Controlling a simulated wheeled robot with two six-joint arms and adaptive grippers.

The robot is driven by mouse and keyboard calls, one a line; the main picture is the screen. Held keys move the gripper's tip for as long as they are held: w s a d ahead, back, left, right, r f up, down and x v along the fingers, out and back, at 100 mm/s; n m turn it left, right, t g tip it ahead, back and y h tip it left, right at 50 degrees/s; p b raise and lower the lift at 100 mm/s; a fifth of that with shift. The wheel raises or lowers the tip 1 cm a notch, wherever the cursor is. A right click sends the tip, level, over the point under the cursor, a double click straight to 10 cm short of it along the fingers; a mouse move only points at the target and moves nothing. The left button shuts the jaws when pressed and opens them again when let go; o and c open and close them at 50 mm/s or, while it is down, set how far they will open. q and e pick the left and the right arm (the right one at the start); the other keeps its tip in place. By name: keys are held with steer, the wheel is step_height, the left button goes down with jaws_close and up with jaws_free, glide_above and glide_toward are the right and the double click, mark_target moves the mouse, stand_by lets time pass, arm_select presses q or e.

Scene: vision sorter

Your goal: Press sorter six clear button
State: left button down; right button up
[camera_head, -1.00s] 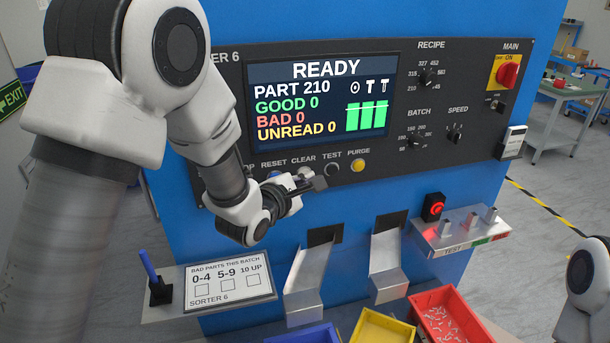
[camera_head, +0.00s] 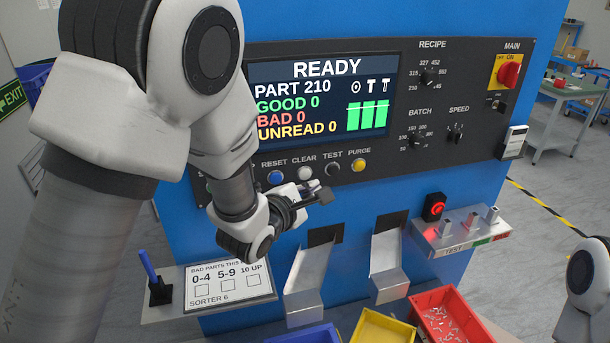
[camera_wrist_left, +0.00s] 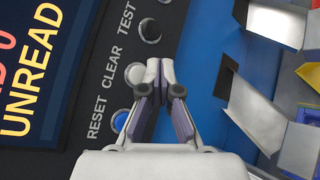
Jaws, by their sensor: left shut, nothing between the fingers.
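The sorter's clear button (camera_head: 305,173) is a pale round button under the CLEAR label, between the blue reset button (camera_head: 276,177) and the dark test button (camera_head: 333,169). My left gripper (camera_head: 325,195) is shut and empty, just below and to the right of the clear button, apart from it in the picture. In the left wrist view the shut fingertips (camera_wrist_left: 160,70) are beside the clear button (camera_wrist_left: 135,73). The screen (camera_head: 320,97) reads READY, PART 210, with good, bad and unread at 0. My right gripper is out of view.
A yellow purge button (camera_head: 358,165) is right of test. Below the panel are two metal chutes (camera_head: 388,265), a batch card (camera_head: 230,285), a pen in a holder (camera_head: 158,285), a test shelf (camera_head: 462,238), and a red bin (camera_head: 465,310) and a yellow bin (camera_head: 385,328).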

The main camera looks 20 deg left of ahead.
arm_select(q)
steer(key=s+d, duration=0.2)
steer(key=s, duration=0.1)
steer(key=shift+w, duration=0.1)
stand_by(0.7)
